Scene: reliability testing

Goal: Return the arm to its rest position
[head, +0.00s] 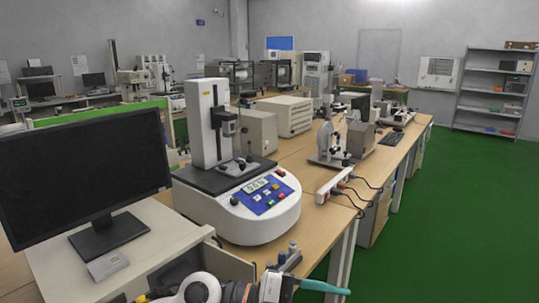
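One of my arms (205,287), white with dark and orange rings, crosses the bottom edge of the head view, left of centre. Its white end part (270,288) lies in front of the bench edge. I cannot make out its fingertips, and I cannot tell which arm it is. A teal rod-like piece (325,287) sticks out to the right of this end part. I cannot tell whether it is held. No second gripper can be made out.
A white test machine (258,217) with a blue panel stands on the wooden bench close ahead. A black monitor (85,175) stands at the left. A power strip (334,184) with cables lies near the bench's right edge. Green floor (450,220) is clear at the right.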

